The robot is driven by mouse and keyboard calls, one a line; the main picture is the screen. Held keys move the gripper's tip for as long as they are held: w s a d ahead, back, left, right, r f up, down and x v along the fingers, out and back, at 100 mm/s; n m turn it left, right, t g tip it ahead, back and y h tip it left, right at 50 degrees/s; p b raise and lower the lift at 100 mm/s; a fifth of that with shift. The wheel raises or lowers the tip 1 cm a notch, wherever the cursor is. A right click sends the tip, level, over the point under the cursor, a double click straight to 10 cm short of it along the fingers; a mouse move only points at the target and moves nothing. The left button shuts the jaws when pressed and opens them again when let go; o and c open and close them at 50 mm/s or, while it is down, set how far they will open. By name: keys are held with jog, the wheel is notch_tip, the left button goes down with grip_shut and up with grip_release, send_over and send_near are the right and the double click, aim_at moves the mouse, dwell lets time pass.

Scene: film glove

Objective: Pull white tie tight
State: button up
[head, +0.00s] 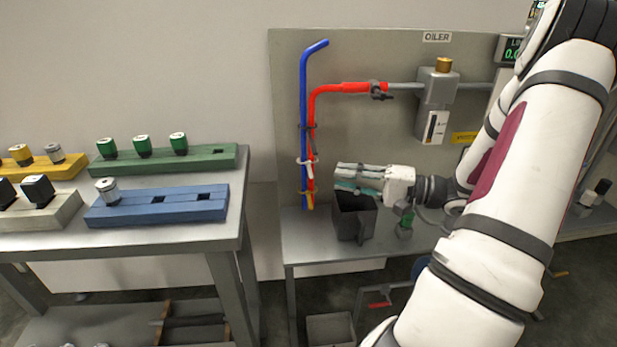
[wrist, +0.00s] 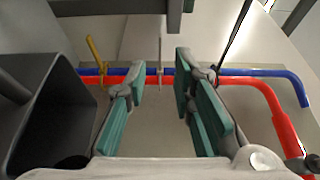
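The white tie (head: 305,162) sits around the upright blue hose (head: 304,90) and red hose (head: 312,130), between a black tie (head: 308,126) above and a yellow tie (head: 308,207) below. In the wrist view the hoses run sideways, and the white tie (wrist: 160,58) shows as a thin pale strip between my fingers. My gripper (head: 340,178) is just right of the hoses at about the tie's height. In the wrist view my gripper (wrist: 160,78) is open, with teal pads either side of the strip, and seems to touch nothing.
A dark open bin (head: 355,217) stands under my gripper; its wall (wrist: 45,110) fills the left of the wrist view. The yellow tie (wrist: 95,58) and black tie (wrist: 232,35) flank my fingers. An oiler unit (head: 436,100) hangs on the grey panel at right.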

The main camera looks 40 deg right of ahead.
aim_at(310, 172)
jog(key=b+x, duration=0.2)
jog(key=x, duration=0.6)
jog(key=shift+w+a, duration=0.2)
jog(key=shift+w, duration=0.05)
jog(key=shift+c, duration=0.5)
grip_shut()
